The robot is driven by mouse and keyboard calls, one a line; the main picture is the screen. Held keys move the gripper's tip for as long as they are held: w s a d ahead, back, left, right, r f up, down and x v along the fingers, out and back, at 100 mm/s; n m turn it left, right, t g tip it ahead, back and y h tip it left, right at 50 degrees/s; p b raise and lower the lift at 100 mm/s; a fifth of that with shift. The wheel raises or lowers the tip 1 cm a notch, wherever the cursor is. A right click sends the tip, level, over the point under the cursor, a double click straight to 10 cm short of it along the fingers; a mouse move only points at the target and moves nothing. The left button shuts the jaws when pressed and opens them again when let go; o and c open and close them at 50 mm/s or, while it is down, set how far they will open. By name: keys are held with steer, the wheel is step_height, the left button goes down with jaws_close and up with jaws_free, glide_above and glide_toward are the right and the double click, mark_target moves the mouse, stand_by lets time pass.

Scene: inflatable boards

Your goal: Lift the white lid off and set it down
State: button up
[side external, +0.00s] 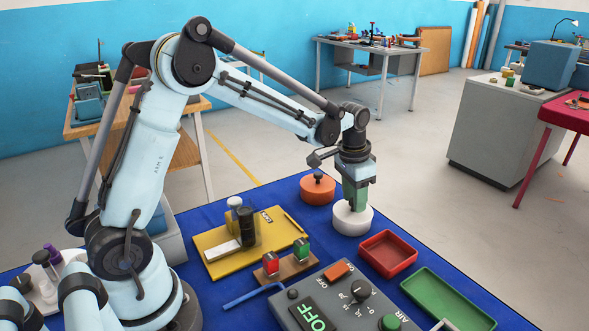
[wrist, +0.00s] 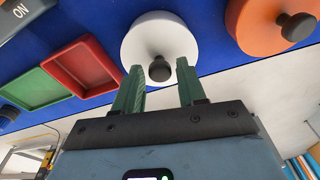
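The white lid (side external: 352,219) sits on the blue table near its far edge; in the wrist view the white lid (wrist: 146,30) shows as a round white top with a dark knob (wrist: 159,69) in its middle. My gripper (side external: 355,200) is right above the lid, pointing down. In the wrist view the green fingers of my gripper (wrist: 160,80) are apart, one on each side of the knob, with a gap to it. In the side view the fingers hide the knob. What is under the lid is hidden.
An orange lid with a dark knob (side external: 317,188) stands close by. A red tray (side external: 388,254) and a green tray (side external: 447,301) lie beside the white lid. A grey control panel (side external: 340,300) and a yellow board (side external: 240,250) are nearer my base.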

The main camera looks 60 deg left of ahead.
jaws_close()
steer(key=shift+r, duration=0.15)
